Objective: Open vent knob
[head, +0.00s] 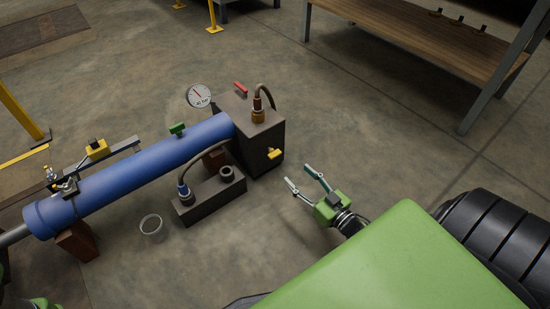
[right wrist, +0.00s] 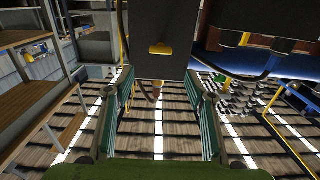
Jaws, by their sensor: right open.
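A small yellow knob (head: 274,153) sits on the right side of a dark metal block (head: 262,158) at the end of a blue cylinder (head: 150,168). It also shows in the right wrist view as a yellow bar (right wrist: 160,49), lying level on the block's dark face. My right gripper (head: 299,178) is open and empty, to the lower right of the knob and apart from it. In the right wrist view my right gripper (right wrist: 160,84) has its green fingers spread, with the knob ahead between them and higher up. My left gripper's fingers do not show; a green part is cut off at the lower left.
A green knob (head: 177,128), a red handle (head: 241,88) and a pressure gauge (head: 199,96) are near the block. A hose joins a small pump block (head: 210,196); a cup (head: 151,225) stands nearby. A wooden bench (head: 420,35) is at the upper right. Floor around my right gripper is clear.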

